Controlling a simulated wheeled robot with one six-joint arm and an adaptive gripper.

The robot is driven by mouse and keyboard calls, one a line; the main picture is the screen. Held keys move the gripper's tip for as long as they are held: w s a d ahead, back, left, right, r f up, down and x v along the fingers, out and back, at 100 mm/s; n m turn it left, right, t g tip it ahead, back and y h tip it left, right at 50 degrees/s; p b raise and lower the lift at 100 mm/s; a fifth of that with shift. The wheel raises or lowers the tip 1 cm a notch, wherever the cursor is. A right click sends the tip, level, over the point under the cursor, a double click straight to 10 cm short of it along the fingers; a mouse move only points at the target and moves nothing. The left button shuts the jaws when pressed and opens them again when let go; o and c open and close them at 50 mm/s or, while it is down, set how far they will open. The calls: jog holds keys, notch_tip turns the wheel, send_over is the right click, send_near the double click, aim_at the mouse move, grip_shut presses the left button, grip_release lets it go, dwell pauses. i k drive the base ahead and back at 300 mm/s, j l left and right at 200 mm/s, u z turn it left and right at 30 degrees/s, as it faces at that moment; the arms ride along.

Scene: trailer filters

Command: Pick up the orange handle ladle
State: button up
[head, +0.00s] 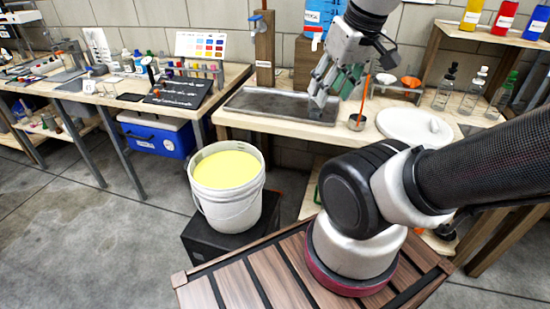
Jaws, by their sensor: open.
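The ladle with the orange handle (364,98) stands on the right-hand workbench, its thin handle upright and leaning slightly right. Its small dark metal cup (356,123) is at the bottom, near the bench's front edge. My gripper (331,93) is open and empty, pointing down over the bench, just left of the ladle handle in the picture. Its fingers show grey links and greenish pads. Nothing is between the fingers that I can see. I cannot tell the exact depth gap between gripper and handle.
A dark shallow tray (262,104) lies left of my gripper. A round white lid (413,127) lies right of the ladle. Glass bottles (470,92) stand further right. A white bucket of yellow liquid (228,188) stands in front of the bench. Orange-topped funnels (411,82) sit behind.

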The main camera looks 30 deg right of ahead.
aim_at(356, 122)
jog(key=k+l+z, duration=0.2)
jog(key=k, duration=0.45)
jog(key=j+z, duration=0.1)
jog(key=z, duration=0.3)
jog(key=j+z, duration=0.1)
jog(key=z, duration=0.3)
jog(key=j+z, duration=0.1)
jog(key=z, duration=0.3)
jog(key=j+z, duration=0.15)
jog(key=z, duration=0.25)
jog(key=j, duration=1.9)
jog(key=i+z, duration=0.05)
